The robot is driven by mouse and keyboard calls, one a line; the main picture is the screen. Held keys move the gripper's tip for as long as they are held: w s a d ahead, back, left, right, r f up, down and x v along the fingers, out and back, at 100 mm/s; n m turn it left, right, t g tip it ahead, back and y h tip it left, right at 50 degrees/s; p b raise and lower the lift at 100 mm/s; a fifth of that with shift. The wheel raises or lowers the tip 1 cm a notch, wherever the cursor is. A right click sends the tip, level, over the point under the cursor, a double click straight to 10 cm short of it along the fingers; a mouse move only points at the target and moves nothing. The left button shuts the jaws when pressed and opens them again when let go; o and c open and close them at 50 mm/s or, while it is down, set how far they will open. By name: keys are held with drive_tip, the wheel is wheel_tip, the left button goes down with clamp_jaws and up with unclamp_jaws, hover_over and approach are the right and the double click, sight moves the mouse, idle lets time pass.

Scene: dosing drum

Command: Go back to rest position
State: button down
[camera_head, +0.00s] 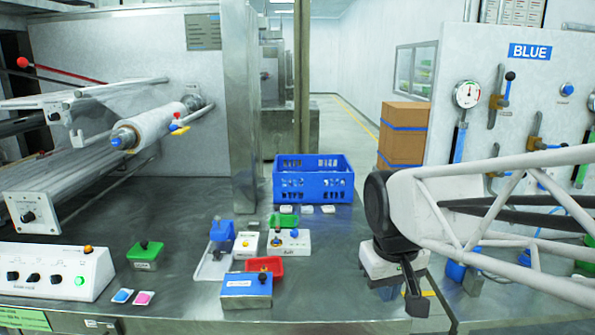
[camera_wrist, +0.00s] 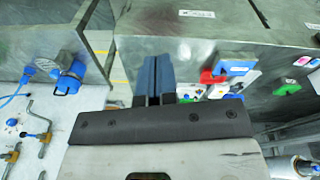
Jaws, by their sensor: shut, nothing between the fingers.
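My gripper (camera_head: 414,296) hangs at the right end of the steel table in the head view, pointing downward. In the wrist view its dark fingers (camera_wrist: 155,85) lie together, with nothing seen between them. My white lattice arm (camera_head: 480,205) reaches in from the right. The gripper is apart from the blue box (camera_head: 246,291) and the red tray (camera_head: 264,266), which stand to its left on the table. No rest mark or stand shows.
A blue crate (camera_head: 313,185) stands at the table's back. A white control box (camera_head: 50,270) and a green box (camera_head: 145,256) are at the left. A wall panel (camera_head: 462,130) with gauges and valves rises behind my arm. Bare table lies left of my gripper.

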drive_tip(key=s+d+f+m, duration=0.1)
drive_tip(key=s, duration=0.4)
drive_tip(key=s+d+f+m+t, duration=0.1)
drive_tip(key=s+d+f, duration=0.1)
drive_tip(key=s, duration=0.3)
drive_tip(key=shift+d+f+m, duration=0.15)
drive_tip(key=shift+f+m, duration=0.1)
drive_tip(key=shift+m, duration=0.05)
drive_tip(key=c, duration=1.8)
unclamp_jaws()
